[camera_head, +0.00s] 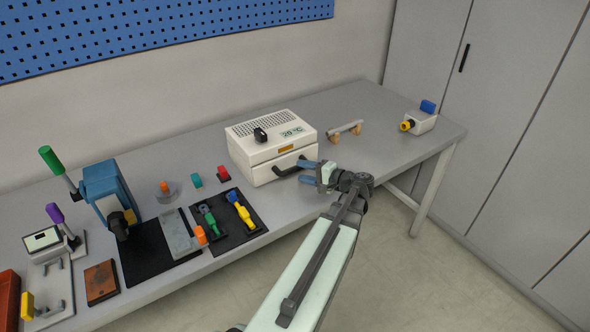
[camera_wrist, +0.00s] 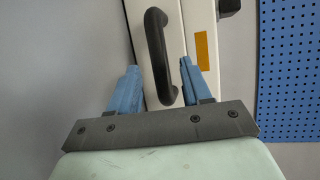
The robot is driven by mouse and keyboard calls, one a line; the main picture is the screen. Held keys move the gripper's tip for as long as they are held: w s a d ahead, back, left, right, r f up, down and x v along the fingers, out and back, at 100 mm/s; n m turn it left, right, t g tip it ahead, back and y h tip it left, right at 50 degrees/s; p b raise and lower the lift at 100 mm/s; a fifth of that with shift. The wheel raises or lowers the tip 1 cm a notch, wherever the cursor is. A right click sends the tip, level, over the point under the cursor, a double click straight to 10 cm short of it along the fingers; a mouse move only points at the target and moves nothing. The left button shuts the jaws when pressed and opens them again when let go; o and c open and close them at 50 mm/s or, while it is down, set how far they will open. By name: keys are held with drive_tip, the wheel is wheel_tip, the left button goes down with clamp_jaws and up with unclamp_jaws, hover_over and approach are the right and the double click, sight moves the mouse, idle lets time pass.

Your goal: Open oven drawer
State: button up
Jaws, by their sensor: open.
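A black bar handle (camera_head: 289,168) sits on the drawer; in the wrist view the handle (camera_wrist: 158,55) runs lengthwise between the fingers. My gripper (camera_head: 309,171) is open, with blue fingers, just in front of the handle. In the wrist view the blue fingertips (camera_wrist: 160,70) lie on either side of the handle's near end, apart from it.
Right of the oven are a grey bar on wooden supports (camera_head: 345,130) and a white device with blue and yellow parts (camera_head: 420,121). Left stand a black mat with green and yellow tools (camera_head: 252,222), small blocks and a blue press (camera_head: 104,188). The table's front edge is below my gripper.

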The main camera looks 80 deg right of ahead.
sight(297, 170)
drive_tip(key=shift+x, duration=2.2)
clamp_jaws()
